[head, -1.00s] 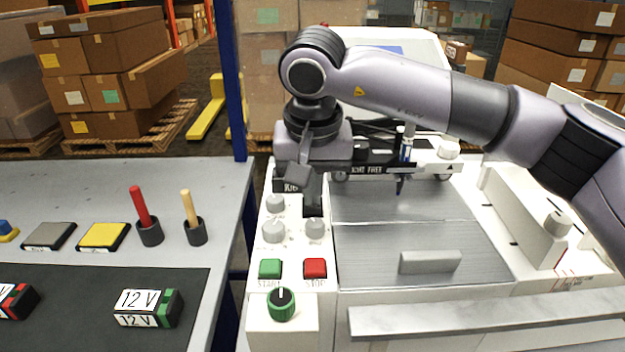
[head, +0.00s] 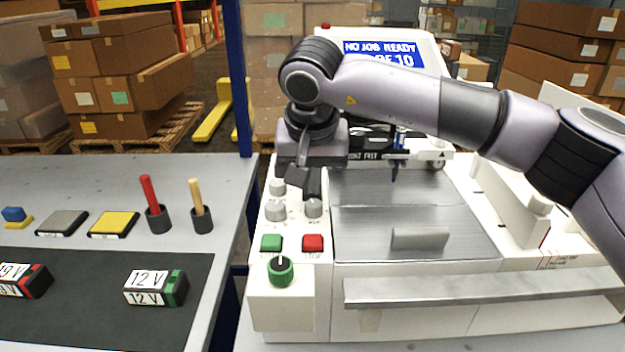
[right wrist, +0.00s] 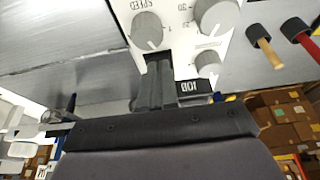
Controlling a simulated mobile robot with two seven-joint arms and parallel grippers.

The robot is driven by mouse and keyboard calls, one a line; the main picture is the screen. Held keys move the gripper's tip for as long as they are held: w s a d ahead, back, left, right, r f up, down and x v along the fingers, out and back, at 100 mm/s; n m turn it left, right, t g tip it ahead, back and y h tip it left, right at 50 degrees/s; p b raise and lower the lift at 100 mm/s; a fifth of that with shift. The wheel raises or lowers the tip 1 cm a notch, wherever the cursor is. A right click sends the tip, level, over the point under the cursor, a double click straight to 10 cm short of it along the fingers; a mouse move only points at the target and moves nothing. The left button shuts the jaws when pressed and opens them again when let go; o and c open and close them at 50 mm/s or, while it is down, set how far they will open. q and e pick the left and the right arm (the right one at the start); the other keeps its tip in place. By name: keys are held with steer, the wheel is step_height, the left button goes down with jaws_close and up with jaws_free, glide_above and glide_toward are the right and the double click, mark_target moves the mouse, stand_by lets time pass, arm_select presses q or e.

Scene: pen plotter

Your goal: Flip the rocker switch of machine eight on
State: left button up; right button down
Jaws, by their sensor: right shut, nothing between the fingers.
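The plotter machine (head: 330,310) is white, with a control panel on its left side. My right gripper (head: 312,192) is shut and empty, pointing down at the rear of that panel, just behind the grey knobs. In the right wrist view its closed fingers (right wrist: 158,80) end close to the grey SPEED knob (right wrist: 148,30); I cannot tell whether they touch anything. A black JOB label (right wrist: 195,87) is beside the fingers. The blue screen (head: 385,55) reads NO JOB READY, partly covered by my arm. My left gripper is not in view.
A green button (head: 271,243), a red button (head: 313,243) and a green-ringed dial (head: 281,271) are at the panel's front. A grey table (head: 225,175) on the left holds batteries, pads and two handled tools. A blue post (head: 240,80) stands behind.

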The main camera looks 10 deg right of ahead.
steer(key=shift+w+r+p, duration=0.2)
steer(key=shift+r+p, duration=0.1)
steer(key=shift+w+d+r+p, duration=0.15)
steer(key=shift+w+p, duration=0.15)
steer(key=shift+w, duration=0.15)
